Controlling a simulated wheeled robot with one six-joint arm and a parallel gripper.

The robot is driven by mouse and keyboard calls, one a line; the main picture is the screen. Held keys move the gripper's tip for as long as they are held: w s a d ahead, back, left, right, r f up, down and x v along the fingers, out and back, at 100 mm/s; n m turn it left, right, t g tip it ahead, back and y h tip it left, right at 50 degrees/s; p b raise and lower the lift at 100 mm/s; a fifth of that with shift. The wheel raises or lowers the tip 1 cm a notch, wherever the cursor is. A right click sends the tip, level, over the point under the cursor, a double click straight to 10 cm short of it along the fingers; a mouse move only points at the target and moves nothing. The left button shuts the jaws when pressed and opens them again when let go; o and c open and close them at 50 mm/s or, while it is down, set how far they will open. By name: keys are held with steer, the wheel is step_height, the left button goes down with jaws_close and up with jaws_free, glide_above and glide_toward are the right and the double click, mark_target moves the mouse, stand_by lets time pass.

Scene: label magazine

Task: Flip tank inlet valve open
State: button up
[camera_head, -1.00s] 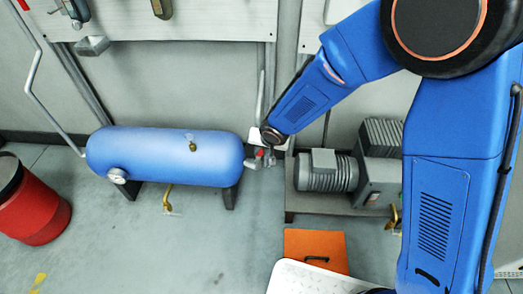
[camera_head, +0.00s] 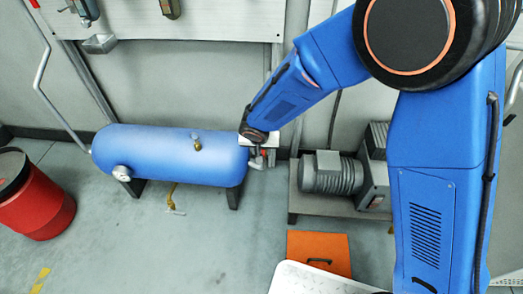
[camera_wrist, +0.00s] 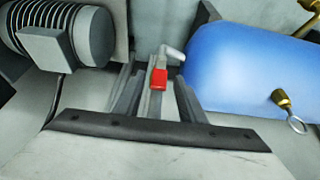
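The blue tank (camera_head: 165,160) lies on dark legs on the floor; it is at the upper right in the wrist view (camera_wrist: 245,75). The inlet valve's red handle (camera_wrist: 159,79) shows near the centre of the wrist view, below a grey bent pipe (camera_wrist: 172,54) by the tank's end. In the head view the red handle (camera_head: 264,152) is a small spot beside the tank's right end. My gripper (camera_wrist: 158,76) is open, with dark fingers spread on either side of the handle in that view. I cannot tell whether they touch it. My arm partly hides the gripper in the head view.
A grey motor-pump unit (camera_head: 335,173) stands on a base to the right. A brass valve with a ring (camera_wrist: 287,105) is on the tank. A red drum (camera_head: 38,208) is at left, an orange box (camera_head: 320,250) in front. The floor before the tank is clear.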

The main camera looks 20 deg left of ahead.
steer(key=v, duration=1.7)
steer(key=shift+r, duration=0.2)
steer(key=shift+d, duration=0.1)
steer(key=w+d+r+m, duration=0.1)
steer(key=d+r, duration=0.2)
steer(key=d, duration=0.6)
steer(key=w+d+r, duration=0.1)
steer(key=d+r, duration=0.3)
steer(key=d, duration=0.6)
steer(key=w+d+r+m, duration=0.1)
steer(key=d+r, duration=0.2)
steer(key=d, duration=0.6)
steer(key=s+d+r, duration=0.1)
steer(key=s+d, duration=1.6)
steer(key=d, duration=0.4)
steer(key=shift+s+d+r+m+h, duration=0.25)
steer(key=shift+s+d+m+h, duration=0.05)
steer(key=shift+m+h, duration=0.1)
